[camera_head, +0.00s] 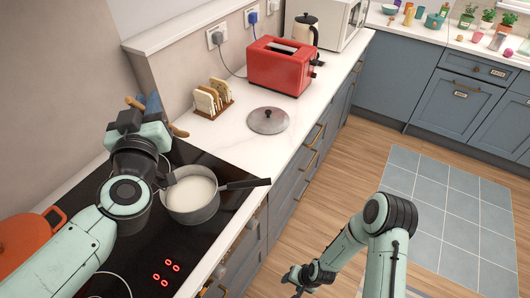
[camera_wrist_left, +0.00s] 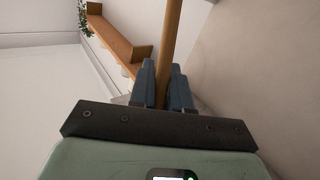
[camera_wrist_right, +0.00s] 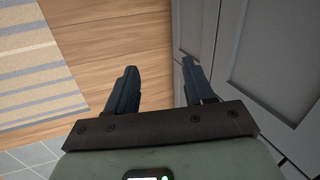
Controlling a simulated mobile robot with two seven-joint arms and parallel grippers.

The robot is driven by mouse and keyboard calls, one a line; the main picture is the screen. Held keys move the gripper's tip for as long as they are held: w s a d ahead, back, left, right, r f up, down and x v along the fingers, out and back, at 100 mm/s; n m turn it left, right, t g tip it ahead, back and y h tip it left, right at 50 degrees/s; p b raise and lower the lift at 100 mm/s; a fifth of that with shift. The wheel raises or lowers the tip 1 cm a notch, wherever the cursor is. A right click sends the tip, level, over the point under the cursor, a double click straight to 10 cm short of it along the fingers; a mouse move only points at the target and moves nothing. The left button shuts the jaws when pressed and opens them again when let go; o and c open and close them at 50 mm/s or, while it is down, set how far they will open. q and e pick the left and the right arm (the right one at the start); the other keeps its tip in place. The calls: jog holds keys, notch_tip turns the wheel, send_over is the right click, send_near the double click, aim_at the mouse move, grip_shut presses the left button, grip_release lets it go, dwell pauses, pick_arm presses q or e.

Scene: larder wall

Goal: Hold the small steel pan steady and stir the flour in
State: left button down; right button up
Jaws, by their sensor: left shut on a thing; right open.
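The small steel pan (camera_head: 207,214) stands on the black hob, its dark handle (camera_head: 248,183) pointing right over the worktop edge. A smooth white content (camera_head: 190,192) fills much of it; I cannot tell flour from liquid. My left gripper (camera_head: 153,103) is up behind and left of the pan. It is shut on a wooden handle, which runs up between its fingers in the left wrist view (camera_wrist_left: 171,35). The tool's far end is not clearly visible. My right gripper (camera_head: 297,281) is open and empty, low over the floor in front of the cabinets; its spread fingers show in the right wrist view (camera_wrist_right: 157,85).
An orange pot (camera_head: 30,240) stands at the hob's left, partly behind my left arm. A steel lid (camera_head: 268,120), a toast rack (camera_head: 212,98) and a red toaster (camera_head: 280,66) stand along the worktop. Bare worktop lies between the lid and the hob.

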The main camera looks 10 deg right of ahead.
jog(key=w+d+r+m+t+h, duration=0.15)
jog(key=w+d+r+m, duration=0.4)
jog(key=w+r, duration=0.8)
jog(key=w+d+r+m+t+h, duration=0.1)
jog(key=w+d+r+m+t, duration=0.25)
jog(key=w+d+r, duration=0.9)
jog(key=s+a+r+m+g+y, duration=0.2)
jog(key=s+a+r+g, duration=0.15)
jog(key=a+r, duration=0.7)
jog(key=s+a+r+m+g+y, duration=0.25)
jog(key=a+r+g, duration=0.4)
jog(key=a, duration=0.65)
jog(key=a+f, duration=0.1)
jog(key=f, duration=0.1)
jog(key=a+f+t, duration=0.1)
jog(key=a+f, duration=0.1)
jog(key=f, duration=0.1)
jog(key=s+a+f+t, duration=0.1)
jog(key=f, duration=0.2)
jog(key=shift+a+f+h, duration=0.1)
jog(key=shift+a+h, duration=0.2)
grip_shut()
